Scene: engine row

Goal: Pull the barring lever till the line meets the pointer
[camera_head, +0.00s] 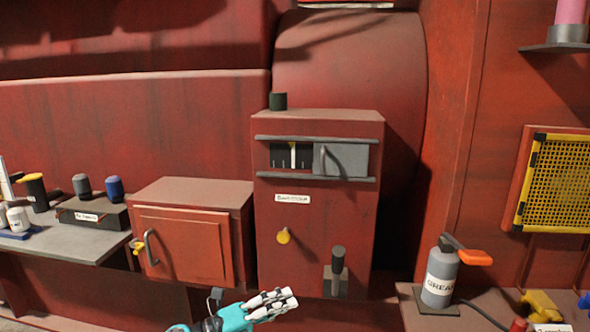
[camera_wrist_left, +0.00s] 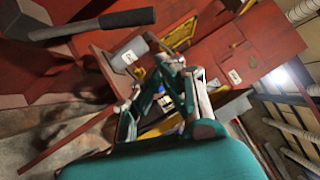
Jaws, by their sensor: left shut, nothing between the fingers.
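The barring lever (camera_head: 337,270), a short dark handle in a grey slotted base, stands low on the right of the red cabinet front. A dark handle (camera_wrist_left: 105,22), apparently the lever, shows large at upper left of the left wrist view. The yellow pointer (camera_head: 293,155) stands in the window at the cabinet's top, over a dark scale (camera_head: 280,157) with pale ticks; I cannot tell which mark is the line. My left gripper (camera_head: 286,299) is shut and empty, below and left of the lever, apart from it. My right gripper is out of view.
A grey sliding cover (camera_head: 341,160) hides the window's right part. A yellow knob (camera_head: 283,237) sticks out of the cabinet front. A smaller red box (camera_head: 190,240) stands at left, a grease can (camera_head: 440,277) on a shelf at right.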

